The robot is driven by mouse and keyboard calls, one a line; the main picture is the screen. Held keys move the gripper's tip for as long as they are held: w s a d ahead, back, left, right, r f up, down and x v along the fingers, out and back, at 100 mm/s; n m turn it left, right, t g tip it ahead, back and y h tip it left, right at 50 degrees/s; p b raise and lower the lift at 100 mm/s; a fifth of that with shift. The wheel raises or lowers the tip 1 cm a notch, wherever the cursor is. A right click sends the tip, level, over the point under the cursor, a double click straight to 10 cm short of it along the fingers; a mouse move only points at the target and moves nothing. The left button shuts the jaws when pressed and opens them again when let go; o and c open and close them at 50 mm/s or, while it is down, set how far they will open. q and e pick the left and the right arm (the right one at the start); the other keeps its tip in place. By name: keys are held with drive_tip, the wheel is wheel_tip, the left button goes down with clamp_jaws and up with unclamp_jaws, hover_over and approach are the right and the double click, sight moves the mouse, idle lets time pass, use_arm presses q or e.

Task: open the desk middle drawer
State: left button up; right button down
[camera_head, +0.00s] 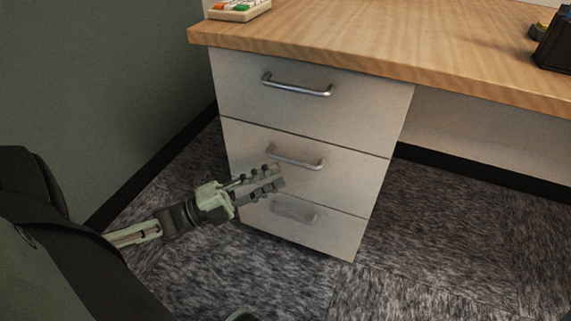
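The white desk drawer unit has a top, middle and bottom drawer, all looking closed. The middle drawer (345,176) has a silver bar handle (297,161). My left gripper (280,177) reaches in from the left, in front of the lower left part of the middle drawer. Its two fingers are apart with nothing between them. The fingertips appear just below the handle; I cannot tell how far they are from the drawer front. The gripper covers the left part of the seam above the bottom drawer.
The top drawer (350,108) and bottom drawer (335,232) have similar handles. The wooden desktop (400,40) overhangs the drawers. A green-grey wall (110,90) stands at the left. Carpet (440,240) is clear to the right. A tray with coloured pieces (238,10) sits on the desk.

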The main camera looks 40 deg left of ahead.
sight(285, 164)
use_arm(q)
drive_tip(key=a+f+m, duration=0.2)
drive_tip(key=a, duration=0.2)
drive_tip(key=shift+g+y, duration=0.4)
drive_tip(key=shift+y, duration=0.1)
drive_tip(key=shift+a+b+x, duration=0.15)
drive_tip(key=shift+b+x, duration=0.3)
drive_tip(key=shift+x, duration=1.45)
drive_tip(key=shift+a+b+x, duration=0.15)
drive_tip(key=shift+b+x, duration=0.25)
drive_tip(key=shift+x, duration=1.5)
drive_tip(key=shift+w, duration=0.15)
clamp_jaws()
